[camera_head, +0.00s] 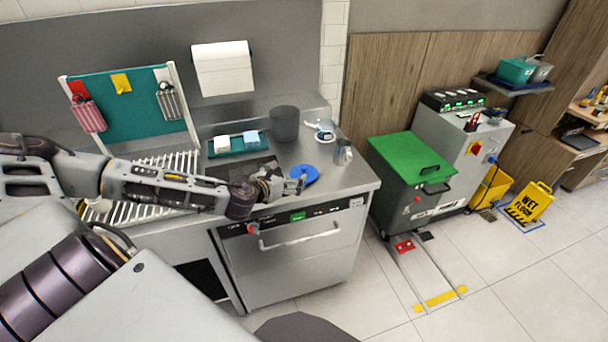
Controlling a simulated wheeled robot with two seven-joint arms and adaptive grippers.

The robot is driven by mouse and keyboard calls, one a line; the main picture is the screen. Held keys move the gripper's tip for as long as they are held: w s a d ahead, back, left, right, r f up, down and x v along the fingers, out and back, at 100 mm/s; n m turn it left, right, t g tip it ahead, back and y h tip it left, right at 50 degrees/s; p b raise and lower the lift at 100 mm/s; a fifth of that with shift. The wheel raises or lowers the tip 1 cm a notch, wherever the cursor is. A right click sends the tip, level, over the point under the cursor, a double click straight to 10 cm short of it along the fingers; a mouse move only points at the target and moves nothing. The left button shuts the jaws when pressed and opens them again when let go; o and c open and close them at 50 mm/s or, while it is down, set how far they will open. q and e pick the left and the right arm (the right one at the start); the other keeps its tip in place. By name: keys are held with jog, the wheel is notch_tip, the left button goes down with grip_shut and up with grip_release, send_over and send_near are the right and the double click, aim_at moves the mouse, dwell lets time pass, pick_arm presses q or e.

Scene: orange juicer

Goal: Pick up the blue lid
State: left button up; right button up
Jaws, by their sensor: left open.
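The blue lid (309,172) is a round, flat disc lying on the steel counter near its front right part. My left gripper (297,184) reaches in from the left and is open, with its fingertips right at the lid's left edge. The fingers overlap the lid's near left side in the picture. I cannot tell whether they touch it. The rest of the lid is in plain view. My right gripper is not in view.
A metal jug (343,153) stands right of the lid on the counter (352,181). A dark grey bin (285,123) stands behind, beside a white and blue item (321,130). A teal tray (223,152) with sponges lies further left. The counter's front edge is close.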

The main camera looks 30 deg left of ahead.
aim_at(305, 166)
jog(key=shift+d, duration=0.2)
pick_arm(q)
jog(key=shift+w+f, duration=0.1)
jog(key=shift+w, duration=0.15)
jog(key=shift+w+f, duration=0.15)
jog(key=shift+w, duration=0.25)
jog(key=shift+x, duration=3.2)
jog(key=shift+w+f, duration=0.15)
jog(key=shift+w, duration=0.25)
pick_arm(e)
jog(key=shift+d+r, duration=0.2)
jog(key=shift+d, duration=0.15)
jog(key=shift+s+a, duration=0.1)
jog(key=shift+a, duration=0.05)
